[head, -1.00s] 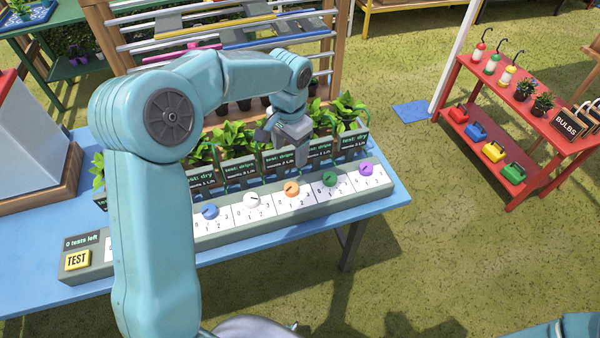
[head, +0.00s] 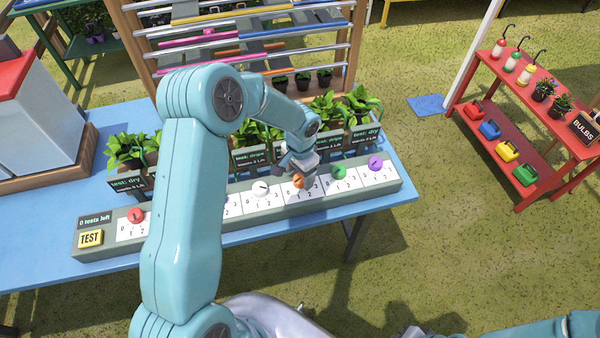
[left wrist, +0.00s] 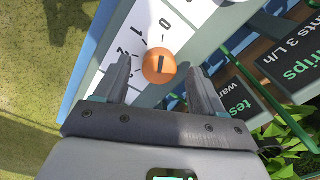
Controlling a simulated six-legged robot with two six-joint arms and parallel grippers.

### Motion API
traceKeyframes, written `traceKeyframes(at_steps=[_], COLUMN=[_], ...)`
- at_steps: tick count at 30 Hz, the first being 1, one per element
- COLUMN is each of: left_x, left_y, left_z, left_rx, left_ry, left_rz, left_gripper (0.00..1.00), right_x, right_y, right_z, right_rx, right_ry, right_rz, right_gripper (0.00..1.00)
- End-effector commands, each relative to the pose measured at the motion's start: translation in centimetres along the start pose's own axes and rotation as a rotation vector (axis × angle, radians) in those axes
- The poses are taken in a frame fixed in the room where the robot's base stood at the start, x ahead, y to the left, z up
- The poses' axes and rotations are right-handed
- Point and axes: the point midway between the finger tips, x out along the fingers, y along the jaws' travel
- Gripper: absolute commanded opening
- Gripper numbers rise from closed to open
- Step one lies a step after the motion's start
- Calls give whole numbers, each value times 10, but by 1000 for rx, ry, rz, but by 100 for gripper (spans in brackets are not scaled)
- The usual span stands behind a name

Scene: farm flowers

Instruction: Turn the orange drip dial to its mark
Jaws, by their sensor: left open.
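The orange dial (head: 299,182) sits on its white numbered card on the long grey panel (head: 262,214). In the left wrist view the dial (left wrist: 160,67) shows a short dark line on its face, with 0, 1 and 2 printed beside it; which end of the line points cannot be told. My left gripper (head: 297,170) is right over the dial. In the wrist view its open fingers (left wrist: 159,75) stand on either side of the dial, with visible gaps. My right gripper (head: 415,331) shows only partly at the bottom edge, its jaws unclear.
White (head: 260,188), green (head: 338,172), purple (head: 375,163) and red (head: 136,216) dials share the panel; my arm hides another. A yellow TEST button (head: 90,238) is at its left end. Labelled potted plants (head: 130,150) stand close behind. A red shelf (head: 515,120) is at right.

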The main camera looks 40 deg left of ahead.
Motion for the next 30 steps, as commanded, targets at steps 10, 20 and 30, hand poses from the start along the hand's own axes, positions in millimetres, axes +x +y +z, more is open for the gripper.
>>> traceKeyframes(at_steps=[10, 20, 30], left_x=[14, 14, 18], left_y=[-1, -1, 0], left_z=[-3, -3, -4], left_rx=[0, 0, -64], left_ry=[1, 1, 5], left_rz=[0, 0, -1], left_gripper=[69, 13, 13], right_x=[-2, -2, 12], right_y=[-1, -1, 4], right_z=[0, 0, 0], right_rx=[0, 0, 0], right_ry=[0, 0, 0], right_rz=[0, 0, 0], right_gripper=[0, 0, 0])
